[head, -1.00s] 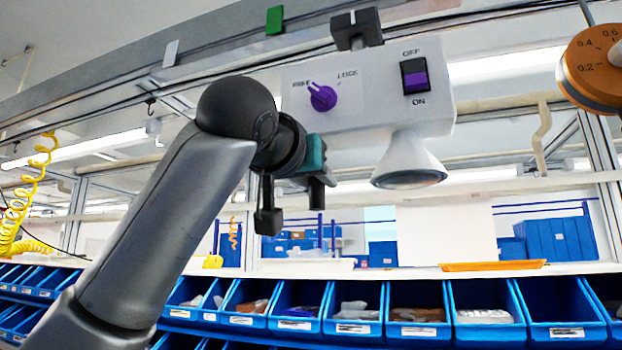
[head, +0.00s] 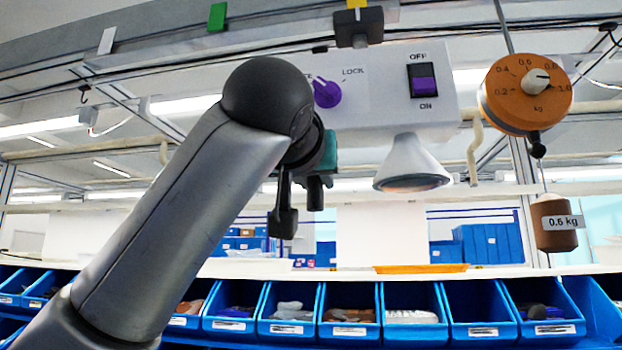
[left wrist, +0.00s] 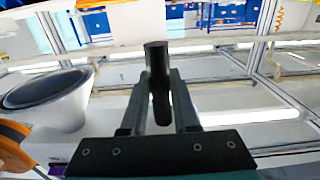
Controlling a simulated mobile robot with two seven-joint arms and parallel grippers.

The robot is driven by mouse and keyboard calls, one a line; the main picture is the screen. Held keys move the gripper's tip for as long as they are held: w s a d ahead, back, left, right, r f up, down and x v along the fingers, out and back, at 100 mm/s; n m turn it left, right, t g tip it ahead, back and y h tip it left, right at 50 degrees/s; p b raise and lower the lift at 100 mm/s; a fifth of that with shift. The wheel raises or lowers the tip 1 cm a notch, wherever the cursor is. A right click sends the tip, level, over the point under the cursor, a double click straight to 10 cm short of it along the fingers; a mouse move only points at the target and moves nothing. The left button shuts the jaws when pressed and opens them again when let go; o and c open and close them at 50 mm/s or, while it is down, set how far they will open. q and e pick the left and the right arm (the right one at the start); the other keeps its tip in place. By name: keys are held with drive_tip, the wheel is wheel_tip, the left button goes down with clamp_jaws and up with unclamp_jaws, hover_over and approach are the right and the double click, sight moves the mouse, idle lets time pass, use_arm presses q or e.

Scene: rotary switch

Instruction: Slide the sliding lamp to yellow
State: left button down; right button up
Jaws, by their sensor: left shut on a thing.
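The sliding lamp is a white box (head: 392,95) with a white cone shade (head: 412,165), hung on the overhead rail by a black slider block (head: 358,27). The yellow marker (head: 357,4) sits right above that block. A purple knob (head: 326,93) points up and left, away from LOCK; my arm partly hides the FREE label. In the left wrist view, my left gripper (left wrist: 160,92) is shut on a black peg-like handle (left wrist: 156,60), beside the shade (left wrist: 45,105). How the handle joins the lamp is hidden. My right gripper is not in view.
Green (head: 217,16) and white (head: 107,40) markers sit farther left on the rail. An orange dial (head: 525,92) and a hanging 0.5 kg weight (head: 553,223) are right of the lamp. Blue bins (head: 290,310) line the bottom.

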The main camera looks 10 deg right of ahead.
use_arm(q)
drive_tip(key=c, duration=0.7)
unclamp_jaws()
drive_tip(key=shift+s+d, duration=0.15)
drive_tip(key=shift+d, duration=0.1)
drive_tip(key=shift+a, duration=0.1)
drive_tip(key=shift+s+b, duration=0.3)
drive_tip(key=b+v, duration=0.6)
drive_tip(key=v, duration=0.8)
drive_tip(key=shift+s+a+b, duration=0.2)
drive_tip(key=shift+s+b, duration=0.1)
drive_tip(key=shift+b, duration=0.05)
drive_tip(key=shift+w, duration=0.1)
